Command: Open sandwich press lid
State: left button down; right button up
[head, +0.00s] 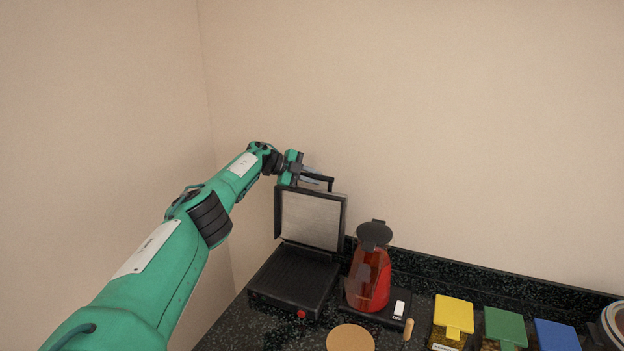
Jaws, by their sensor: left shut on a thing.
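The sandwich press (293,281) stands on the dark speckled counter in the corner. Its lid (311,220) is raised, close to upright, with the light grey inner plate facing me. The ridged lower plate is bare. A black handle (329,183) sticks up from the lid's top edge. My left gripper (312,175) is at the top of the lid, shut on the handle. The exact finger contact is small and hard to make out. My right gripper is not in view.
A round tan board (350,338) lies in front. Containers with yellow (454,313), green (505,326) and blue (556,336) lids stand farther right. Walls rise behind and on the left.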

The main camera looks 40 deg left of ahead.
pick_arm(q)
jog(key=shift+w+d+f, duration=0.1)
dwell(0.3)
jog(key=c, duration=1.4)
grip_release()
jog(key=shift+o, duration=0.2)
jog(key=shift+s+a+r, duration=0.2)
jog(key=shift+s+a, duration=0.1)
jog(key=b+v, duration=0.3)
jog(key=v, duration=1)
jog(key=shift+r, duration=0.15)
